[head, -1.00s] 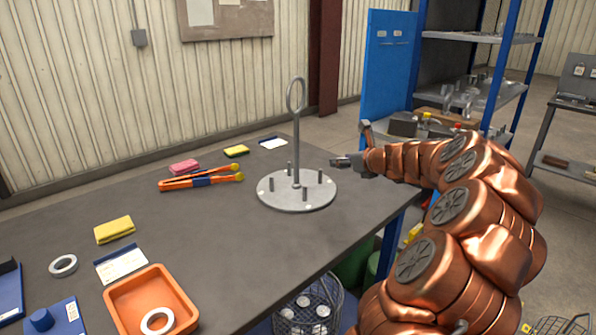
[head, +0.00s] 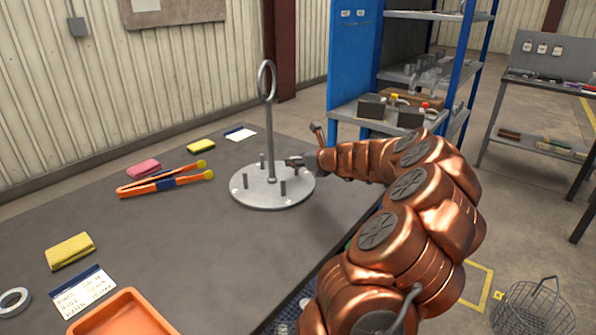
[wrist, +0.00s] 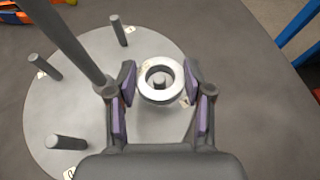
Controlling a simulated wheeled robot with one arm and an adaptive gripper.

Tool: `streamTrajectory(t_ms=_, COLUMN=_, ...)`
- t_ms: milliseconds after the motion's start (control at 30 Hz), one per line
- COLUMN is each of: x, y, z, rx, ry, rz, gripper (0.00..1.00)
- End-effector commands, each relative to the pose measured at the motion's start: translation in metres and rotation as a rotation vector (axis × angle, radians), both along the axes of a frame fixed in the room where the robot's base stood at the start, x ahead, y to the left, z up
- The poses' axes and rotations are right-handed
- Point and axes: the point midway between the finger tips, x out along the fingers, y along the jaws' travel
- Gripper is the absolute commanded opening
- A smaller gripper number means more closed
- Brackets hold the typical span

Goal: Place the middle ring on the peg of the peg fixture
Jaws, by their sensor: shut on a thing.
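The peg fixture is a round grey plate (head: 262,198) with several short pegs and a tall central rod (head: 269,130) ending in a loop. My gripper (head: 294,160) is over its right side, beside the rod. In the wrist view my gripper (wrist: 160,82) is shut on a pale metal ring (wrist: 146,92). The top of a peg (wrist: 160,81) shows through the ring's hole, so the two look roughly lined up. I cannot tell whether the ring is above the peg or around it. Other pegs (wrist: 120,32) stand bare. A second ring (head: 12,302) lies at the table's left edge.
Orange-handled tongs (head: 165,182), a pink sponge (head: 144,168) and yellow sponges (head: 70,251) lie left of the fixture. An orange tray (head: 122,315) and a printed card (head: 85,291) are at the front left. A blue shelf unit (head: 348,70) stands behind the table's right end.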

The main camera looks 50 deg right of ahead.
Motion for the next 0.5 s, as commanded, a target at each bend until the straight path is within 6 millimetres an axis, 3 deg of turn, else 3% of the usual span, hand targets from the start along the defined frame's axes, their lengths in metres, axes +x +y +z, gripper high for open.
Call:
streamTrajectory(t_ms=200, x=0.001, y=0.001, z=-0.031, rx=0.003, ry=0.002, rz=0.002, gripper=0.10)
streamTrajectory(t_ms=500, x=0.001, y=0.001, z=-0.034, rx=0.001, ry=0.001, rz=0.002, gripper=0.10)
